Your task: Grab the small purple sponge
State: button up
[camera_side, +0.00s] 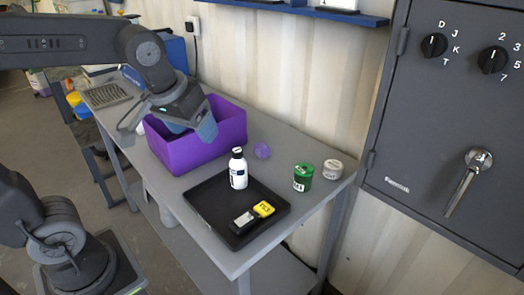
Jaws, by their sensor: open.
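A small rounded purple thing (262,151), which looks like the sponge, lies on the grey bench just right of a larger purple bin (207,149). My gripper (190,129) hangs over the bin, to the left of the sponge and apart from it. Its jaws are open, with the blue fingers pointing down at the bin opening. The arm hides part of the bin's left side and its inside, so I cannot tell whether it holds anything.
A black tray (212,212) holds a white bottle (238,172) and a yellow-and-grey item (254,213). A green can (303,177) and a white round tin (332,169) stand at the right. A grey safe (440,120) and a blue shelf (300,10) border the bench.

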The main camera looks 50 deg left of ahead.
jog(key=w+a+f+n+g+y, duration=0.15)
jog(key=w+n, duration=0.45)
jog(key=w, duration=0.8)
jog(key=n+g+y, duration=0.2)
jog(key=n, duration=0.4)
send_near(262, 146)
jog(key=x, duration=1)
jog(key=shift+w+a+f, duration=0.1)
jog(key=shift+f, duration=0.15)
jog(key=c, duration=1)
